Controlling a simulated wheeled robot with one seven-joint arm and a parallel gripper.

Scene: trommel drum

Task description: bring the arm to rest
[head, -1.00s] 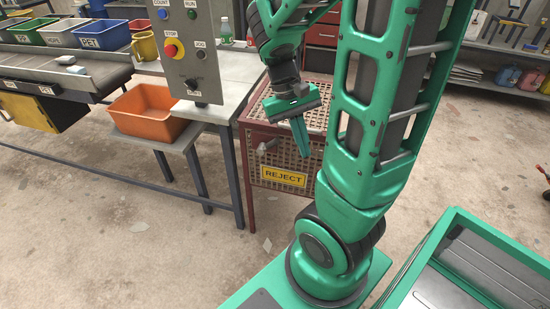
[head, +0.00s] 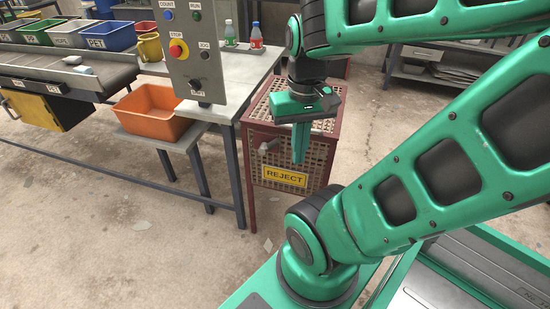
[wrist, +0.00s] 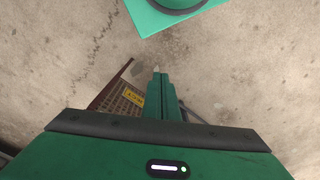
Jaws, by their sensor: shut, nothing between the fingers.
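My gripper (head: 300,158) is green and points down in the head view, in front of the reject cage as seen from my camera. Its fingers are together with nothing between them. In the wrist view the shut fingers (wrist: 162,88) reach out over bare floor, beside the cage's yellow label. My arm is folded, with its large green links spread across the right of the head view.
The red-framed reject cage (head: 262,150) stands behind my gripper. An orange bin (head: 150,112) sits on a low stand to the left. A control panel (head: 190,50) hangs by the grey table (head: 240,80), which carries bottles. Concrete floor (head: 130,220) is open in front.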

